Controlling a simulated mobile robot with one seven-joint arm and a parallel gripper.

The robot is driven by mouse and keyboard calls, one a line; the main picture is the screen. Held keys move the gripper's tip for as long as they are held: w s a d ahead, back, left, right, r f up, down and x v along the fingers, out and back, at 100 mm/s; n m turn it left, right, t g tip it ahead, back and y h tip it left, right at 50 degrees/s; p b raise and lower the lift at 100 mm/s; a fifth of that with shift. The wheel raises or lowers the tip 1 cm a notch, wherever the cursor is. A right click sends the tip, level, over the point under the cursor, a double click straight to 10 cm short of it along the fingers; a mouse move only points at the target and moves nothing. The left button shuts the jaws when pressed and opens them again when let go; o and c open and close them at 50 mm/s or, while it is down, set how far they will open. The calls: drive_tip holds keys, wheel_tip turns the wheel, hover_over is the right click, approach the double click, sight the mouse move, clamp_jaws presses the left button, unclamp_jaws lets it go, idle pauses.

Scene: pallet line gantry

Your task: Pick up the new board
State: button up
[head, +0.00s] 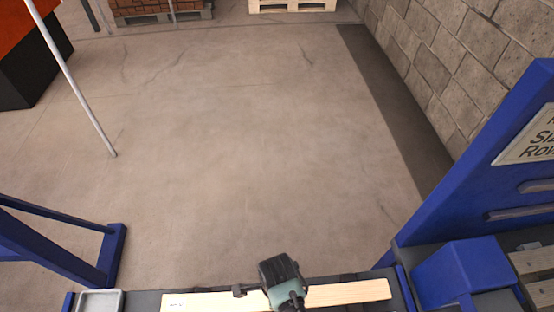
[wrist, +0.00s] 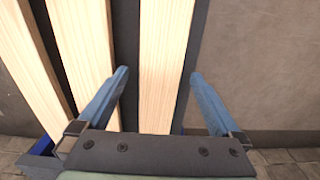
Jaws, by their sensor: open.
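A pale wooden board (head: 347,293) lies lengthwise across the bottom of the head view on a dark surface, with small dark marks near its left end. My gripper hangs over its middle and hides part of it. In the wrist view my gripper (wrist: 159,76) is open, with one blue finger on each side of a pale board (wrist: 166,40). This looks like the same board. I cannot tell whether the fingers touch it or how far above it they are. No label in view names it the new board.
Two more pale boards (wrist: 84,50) (wrist: 32,70) lie parallel on the left in the wrist view, with dark gaps between. A grey tray (head: 99,301) is left of the board. A blue frame (head: 440,190) with a sign stands right.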

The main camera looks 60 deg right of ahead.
drive_tip(key=shift+f, duration=0.15)
clamp_jaws()
idle(0.4)
